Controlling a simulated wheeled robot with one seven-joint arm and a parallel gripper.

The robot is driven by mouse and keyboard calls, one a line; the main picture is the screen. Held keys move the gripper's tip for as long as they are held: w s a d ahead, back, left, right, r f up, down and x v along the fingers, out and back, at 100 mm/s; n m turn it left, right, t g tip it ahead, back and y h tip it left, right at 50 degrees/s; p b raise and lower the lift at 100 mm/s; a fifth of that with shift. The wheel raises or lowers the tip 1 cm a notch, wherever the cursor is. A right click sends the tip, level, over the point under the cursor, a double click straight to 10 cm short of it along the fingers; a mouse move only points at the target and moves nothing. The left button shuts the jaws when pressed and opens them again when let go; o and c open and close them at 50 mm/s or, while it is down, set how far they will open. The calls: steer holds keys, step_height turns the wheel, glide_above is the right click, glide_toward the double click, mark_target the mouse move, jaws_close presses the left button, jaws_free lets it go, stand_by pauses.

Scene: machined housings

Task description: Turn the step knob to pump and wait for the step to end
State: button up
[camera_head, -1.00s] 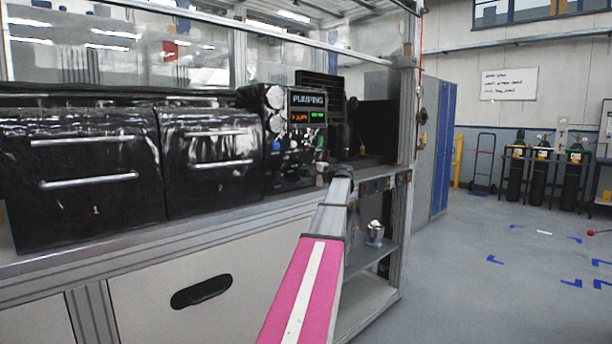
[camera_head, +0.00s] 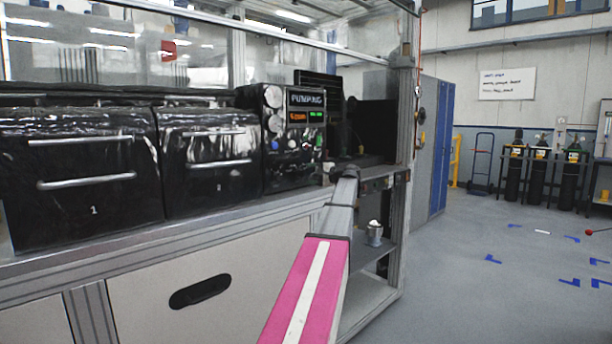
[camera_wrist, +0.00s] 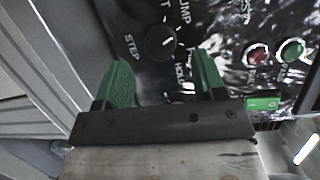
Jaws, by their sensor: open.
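The step knob (camera_wrist: 160,42) is a dark round knob on the black control panel (camera_head: 292,160), beside the printed words STEP, PUMP and HOLD. A light mark shows near its upper rim; I cannot tell exactly which label it points to. My gripper (camera_wrist: 163,74) has two green fingers spread apart, one on each side below the knob in the wrist view. Nothing is between them, and they look clear of the knob. In the head view the panel's display (camera_head: 306,99) reads PUMPING, with orange and green readouts under it. My gripper is hidden there.
A red button (camera_wrist: 257,55) and a green button (camera_wrist: 292,50) sit right of the knob in the wrist view. Black-wrapped drawers (camera_head: 80,180) with bar handles stand left of the panel. A metal frame post (camera_head: 405,150) rises to the right. Open floor lies beyond.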

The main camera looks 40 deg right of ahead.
steer(key=v, duration=0.7)
steer(key=shift+s, duration=0.15)
steer(key=shift+f, duration=0.1)
